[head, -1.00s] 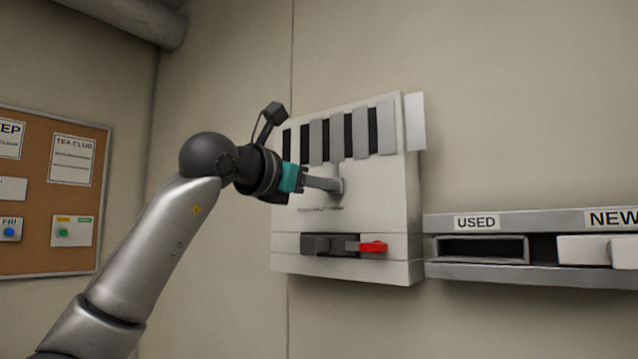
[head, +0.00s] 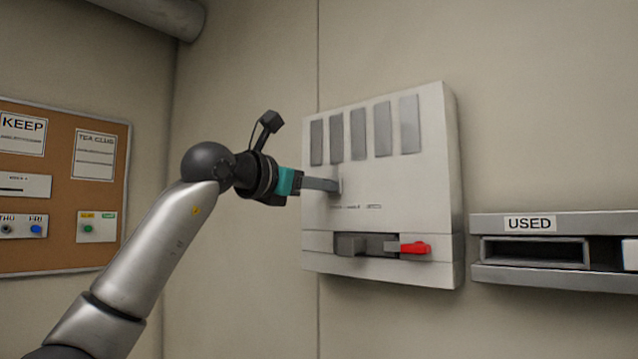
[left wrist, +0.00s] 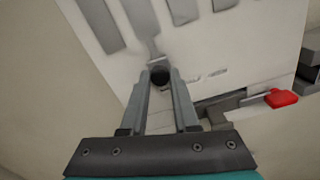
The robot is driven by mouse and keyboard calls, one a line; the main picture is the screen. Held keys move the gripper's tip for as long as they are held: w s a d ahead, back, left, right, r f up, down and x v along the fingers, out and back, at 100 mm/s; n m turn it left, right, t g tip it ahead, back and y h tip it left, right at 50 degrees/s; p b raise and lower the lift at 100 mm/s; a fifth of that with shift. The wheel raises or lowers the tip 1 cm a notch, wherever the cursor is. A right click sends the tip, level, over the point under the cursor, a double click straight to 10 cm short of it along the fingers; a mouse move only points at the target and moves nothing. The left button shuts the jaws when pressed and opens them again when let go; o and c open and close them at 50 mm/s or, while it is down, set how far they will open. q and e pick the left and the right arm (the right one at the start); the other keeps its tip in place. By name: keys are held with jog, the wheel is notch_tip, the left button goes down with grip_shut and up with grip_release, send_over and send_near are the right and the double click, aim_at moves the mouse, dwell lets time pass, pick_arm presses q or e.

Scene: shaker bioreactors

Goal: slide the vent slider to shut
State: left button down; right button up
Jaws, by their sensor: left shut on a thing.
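The vent box (head: 442,210) is a pale wall panel with a row of upright slots at its top. Grey slats (head: 358,134) of the vent slider fill the slots, and no dark gaps show between them. My left gripper (head: 334,186) is at the left part of the panel face, below the slats. The fingers hide part of the knob in the head view. My right gripper is in neither view.
Below the slats, the box has a grey recessed latch (head: 365,245) with a red tab (head: 415,248). To the right is a wall shelf with a slot labelled USED (head: 530,224). A cork notice board (head: 60,190) hangs at the left.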

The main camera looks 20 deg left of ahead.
pick_arm(q)
jog(key=c, duration=0.7)
grip_release()
jog(key=shift+w+a, duration=0.1)
jog(key=shift+a, duration=0.3)
jog(key=shift+c, duration=0.2)
jog(key=shift+o, duration=0.4)
jog(key=shift+d, duration=0.15)
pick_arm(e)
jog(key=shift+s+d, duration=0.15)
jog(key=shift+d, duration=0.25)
pick_arm(q)
jog(key=b+v, duration=0.5)
jog(key=v, duration=1)
jog(key=shift+s, duration=0.2)
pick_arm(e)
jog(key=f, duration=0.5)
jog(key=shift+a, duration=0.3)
